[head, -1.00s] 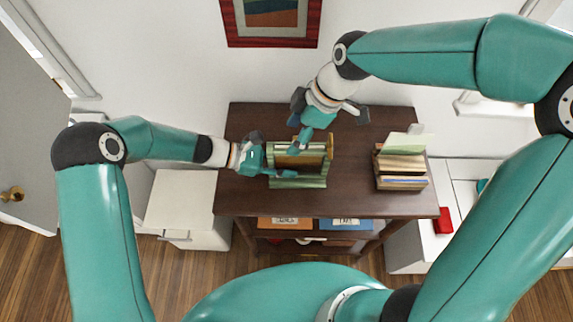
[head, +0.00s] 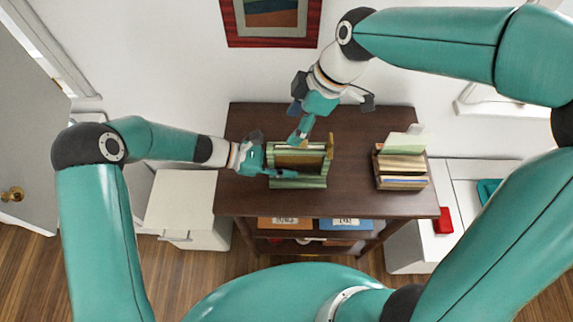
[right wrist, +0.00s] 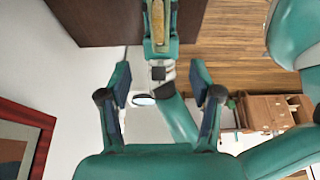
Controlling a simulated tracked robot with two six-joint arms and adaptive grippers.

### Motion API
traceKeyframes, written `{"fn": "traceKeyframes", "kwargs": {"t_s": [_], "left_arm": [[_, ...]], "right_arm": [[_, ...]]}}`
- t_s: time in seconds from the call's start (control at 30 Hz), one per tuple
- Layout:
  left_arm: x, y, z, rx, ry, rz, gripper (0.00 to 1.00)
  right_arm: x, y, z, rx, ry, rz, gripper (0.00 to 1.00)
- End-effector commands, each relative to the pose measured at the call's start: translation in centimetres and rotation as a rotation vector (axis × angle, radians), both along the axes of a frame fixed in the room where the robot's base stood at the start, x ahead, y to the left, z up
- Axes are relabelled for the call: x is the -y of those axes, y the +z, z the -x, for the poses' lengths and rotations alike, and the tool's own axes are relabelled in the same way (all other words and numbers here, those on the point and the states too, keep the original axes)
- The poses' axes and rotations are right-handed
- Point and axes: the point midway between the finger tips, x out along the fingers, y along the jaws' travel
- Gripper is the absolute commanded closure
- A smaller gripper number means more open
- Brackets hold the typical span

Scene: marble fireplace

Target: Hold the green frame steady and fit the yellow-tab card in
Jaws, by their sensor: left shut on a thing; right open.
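The green frame (head: 298,183) stands on the dark wooden cabinet top. A card with a yellowish-brown face (head: 300,160) sits inside it, and its yellow tab (head: 330,143) sticks up at the right end. My left gripper (head: 283,172) is shut on the frame's left side. My right gripper (head: 296,139) is open and empty, just above and behind the frame. How deep the card sits cannot be told.
An open box (head: 403,184) of several cards or books, one pale green, stands right of the frame on the cabinet top (head: 350,195). A framed picture (head: 270,40) hangs on the wall behind. Cabinet top between frame and box is clear.

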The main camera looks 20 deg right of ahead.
Motion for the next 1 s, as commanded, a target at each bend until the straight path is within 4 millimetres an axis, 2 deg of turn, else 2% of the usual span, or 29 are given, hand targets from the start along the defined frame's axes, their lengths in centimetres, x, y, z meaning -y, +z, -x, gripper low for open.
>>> {"fn": "traceKeyframes", "kwargs": {"t_s": [0.2,0.23,0.4,0.77,0.87,1.0], "left_arm": [[0.0,0.0,0.0,0.000,0.001,0.001,1.00],[0.0,0.0,0.0,0.000,0.001,0.001,0.70],[0.0,0.0,0.0,0.000,0.001,0.000,0.44],[-0.3,0.1,-0.1,0.000,0.001,0.000,0.44],[-1.0,0.4,-0.4,0.001,0.003,0.000,0.44],[-3.0,1.2,-0.9,0.002,0.005,0.000,0.44]], "right_arm": [[0.0,0.0,0.0,-0.001,0.000,0.000,0.36],[0.0,0.0,0.0,-0.001,0.000,0.000,0.36],[0.0,0.0,0.0,-0.001,0.000,0.000,0.36],[0.0,0.0,0.0,-0.001,0.000,0.000,0.36],[0.0,0.0,0.0,-0.001,0.000,0.000,0.36],[0.0,0.0,0.0,-0.001,0.000,0.000,0.36]]}}
